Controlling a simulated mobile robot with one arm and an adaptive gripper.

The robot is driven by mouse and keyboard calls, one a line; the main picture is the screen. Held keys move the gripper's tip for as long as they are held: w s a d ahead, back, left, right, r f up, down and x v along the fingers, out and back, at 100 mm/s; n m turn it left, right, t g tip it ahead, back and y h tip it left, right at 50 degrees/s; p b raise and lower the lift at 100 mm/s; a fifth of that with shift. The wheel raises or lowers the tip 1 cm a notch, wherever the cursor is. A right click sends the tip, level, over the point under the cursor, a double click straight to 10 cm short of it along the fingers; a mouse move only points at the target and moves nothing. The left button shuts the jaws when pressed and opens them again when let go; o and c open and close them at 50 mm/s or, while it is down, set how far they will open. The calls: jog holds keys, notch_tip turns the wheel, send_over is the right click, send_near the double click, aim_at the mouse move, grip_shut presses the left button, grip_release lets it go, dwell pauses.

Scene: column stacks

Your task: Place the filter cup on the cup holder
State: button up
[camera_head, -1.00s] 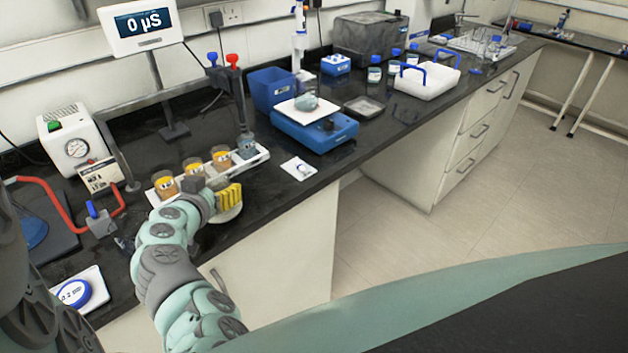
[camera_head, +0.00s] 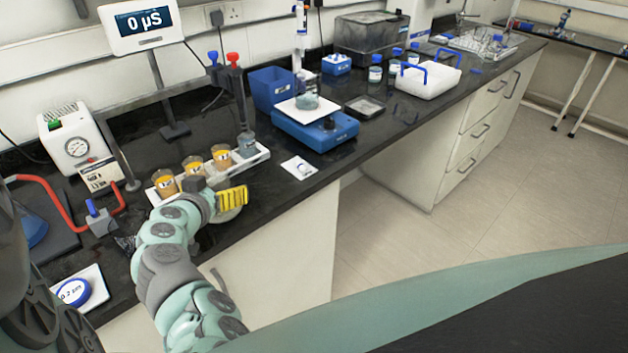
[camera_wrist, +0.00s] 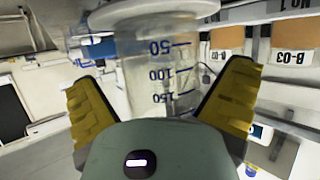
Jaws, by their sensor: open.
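The filter cup (camera_wrist: 158,72) is a clear cup with blue 50, 100 and 150 marks and a white round flange (camera_wrist: 150,12), seen in the wrist view. It sits between the two yellow fingers of my gripper (camera_wrist: 160,112), which are open with a visible gap on the left. In the head view my gripper (camera_head: 230,198) is at the bench's front edge and hides most of the cup; a pale round rim (camera_head: 229,214) shows below it. I cannot make out the cup holder for certain; a grey block with a blue valve (camera_head: 100,219) stands at the left.
A white rack (camera_head: 262,155) with orange-filled and grey-blue beakers stands just behind my gripper. A pump (camera_head: 75,143) with a red hose (camera_head: 50,208) is at the left. A white tile with a blue-rimmed disc (camera_head: 75,292) lies front left. A blue balance (camera_head: 315,132) stands to the right.

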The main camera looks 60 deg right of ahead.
jog(key=b+v, duration=0.2)
jog(key=v, duration=1)
jog(key=shift+r, duration=0.2)
jog(key=shift+w, duration=0.1)
jog(key=shift+a, duration=0.1)
dwell(0.3)
